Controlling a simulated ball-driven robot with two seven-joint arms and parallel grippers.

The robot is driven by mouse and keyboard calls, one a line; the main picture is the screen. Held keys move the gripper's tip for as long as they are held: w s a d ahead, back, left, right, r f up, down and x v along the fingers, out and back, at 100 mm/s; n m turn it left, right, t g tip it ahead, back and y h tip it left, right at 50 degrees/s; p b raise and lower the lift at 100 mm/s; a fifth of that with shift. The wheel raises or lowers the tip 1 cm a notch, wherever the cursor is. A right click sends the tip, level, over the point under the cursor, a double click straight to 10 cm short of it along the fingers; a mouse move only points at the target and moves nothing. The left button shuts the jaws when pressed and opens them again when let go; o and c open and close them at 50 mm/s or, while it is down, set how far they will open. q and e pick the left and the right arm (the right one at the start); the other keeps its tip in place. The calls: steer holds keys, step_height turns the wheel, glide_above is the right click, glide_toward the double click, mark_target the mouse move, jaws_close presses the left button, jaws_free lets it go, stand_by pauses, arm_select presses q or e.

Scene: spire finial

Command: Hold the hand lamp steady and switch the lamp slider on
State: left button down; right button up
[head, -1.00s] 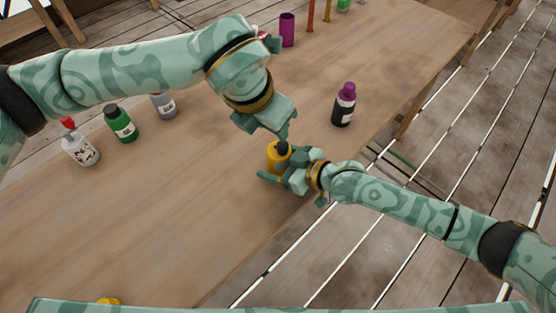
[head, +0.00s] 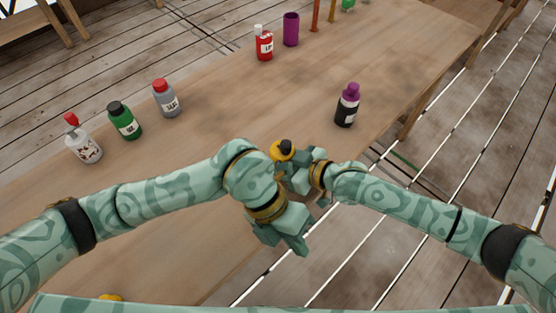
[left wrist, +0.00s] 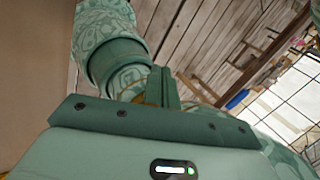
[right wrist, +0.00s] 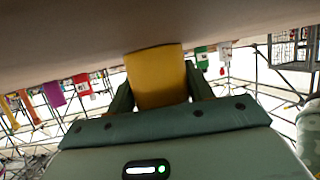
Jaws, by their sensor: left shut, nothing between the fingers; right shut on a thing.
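The hand lamp (head: 283,151) is yellow with a black top and stands upright near the table's right edge in the head view. My right gripper (head: 295,174) is shut on its body; the right wrist view shows the yellow body (right wrist: 155,78) between the fingers. The lamp's lower part is hidden behind my left arm and right gripper. I cannot make out the slider. My left gripper (head: 297,245) is shut and empty, nearer to me than the lamp and apart from it. Its closed fingers (left wrist: 165,88) show in the left wrist view.
A purple-and-black bottle (head: 347,106) stands beyond the lamp. White (head: 83,142), green (head: 124,122) and grey (head: 166,100) bottles stand at the table's left side. A red bottle (head: 264,45) and a purple cup (head: 291,29) are farther back. The table middle (head: 225,110) is clear.

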arm_select(q)
steer(key=s+d+r+n+g+h, duration=0.2)
steer(key=s+d+n+h, duration=0.2)
steer(key=s+h, duration=0.45)
steer(key=w+a+n+t+y, duration=0.2)
steer(key=w+a+n+t, duration=0.9)
steer(key=t, duration=0.8)
steer(key=w+a, duration=0.2)
steer(key=a, duration=0.1)
steer(key=shift+w+a+f+t, duration=0.25)
steer(key=shift+w+t, duration=0.05)
steer(key=shift+w, duration=0.1)
